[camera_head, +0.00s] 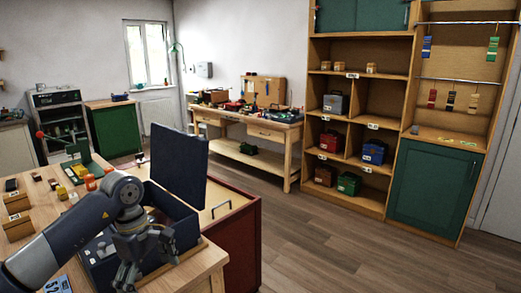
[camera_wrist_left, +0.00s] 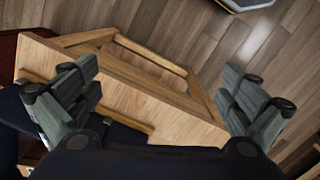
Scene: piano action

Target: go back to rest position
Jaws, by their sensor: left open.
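My left gripper (camera_head: 145,259) is in front of an open dark blue box (camera_head: 181,233) in the head view, over the near end of the wooden workbench. Its fingers are spread with nothing between them. In the left wrist view the gripper (camera_wrist_left: 158,107) shows its two fingers wide apart, above the edge of the wooden bench (camera_wrist_left: 170,118). The box's lid (camera_head: 179,165) stands upright; my arm hides part of the box. My right gripper is in neither view.
Small boxes and parts lie on the bench (camera_head: 47,208) at left. A shelf unit (camera_head: 400,130) and another workbench (camera_head: 275,135) stand farther back. The wooden floor (camera_head: 330,245) at right is clear.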

